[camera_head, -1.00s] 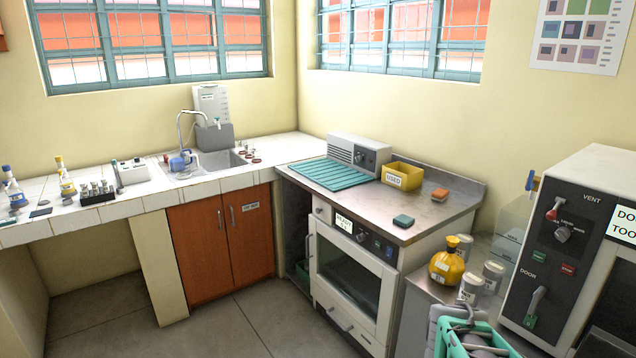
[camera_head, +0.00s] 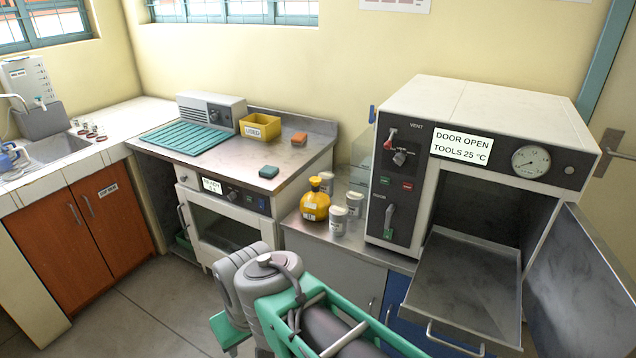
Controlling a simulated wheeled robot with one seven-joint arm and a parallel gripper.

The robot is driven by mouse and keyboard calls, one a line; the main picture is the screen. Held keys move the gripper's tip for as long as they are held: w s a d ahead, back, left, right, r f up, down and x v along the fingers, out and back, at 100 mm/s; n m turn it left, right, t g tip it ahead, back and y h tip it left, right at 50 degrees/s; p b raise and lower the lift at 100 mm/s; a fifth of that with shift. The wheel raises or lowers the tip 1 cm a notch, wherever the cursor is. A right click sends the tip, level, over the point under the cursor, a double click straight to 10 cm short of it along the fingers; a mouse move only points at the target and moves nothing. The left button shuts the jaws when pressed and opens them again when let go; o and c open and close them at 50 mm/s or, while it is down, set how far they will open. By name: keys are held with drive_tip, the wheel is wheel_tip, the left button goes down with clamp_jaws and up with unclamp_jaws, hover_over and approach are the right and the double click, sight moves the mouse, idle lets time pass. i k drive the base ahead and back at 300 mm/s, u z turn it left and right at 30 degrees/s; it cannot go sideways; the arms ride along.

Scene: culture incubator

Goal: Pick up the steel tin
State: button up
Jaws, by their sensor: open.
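I cannot make out a thing that is surely the steel tin. Several small pale grey lidded containers stand on the low metal bench between the two ovens, one of them (camera_head: 338,220) at the front and another (camera_head: 354,204) to its right. They have white labels too small to read. I cannot tell whether one of them is the tin. My grey and green arm parts fill the bottom middle of the head view. The jaws of my gripper do not show.
A yellow bottle (camera_head: 315,200) stands beside the containers. The right oven (camera_head: 399,210), signed "DOOR OPEN TOOLS 25 °C", is open, with a bare tray (camera_head: 465,290) jutting out. A yellow bin (camera_head: 260,126) and two small blocks rest on the left steel worktop (camera_head: 225,165).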

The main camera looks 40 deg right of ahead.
sight(327, 185)
drive_tip(key=u, duration=0.25)
drive_tip(key=i, duration=1.5)
drive_tip(key=z, duration=0.7)
drive_tip(key=i, duration=1.25)
drive_tip(key=z, duration=0.8)
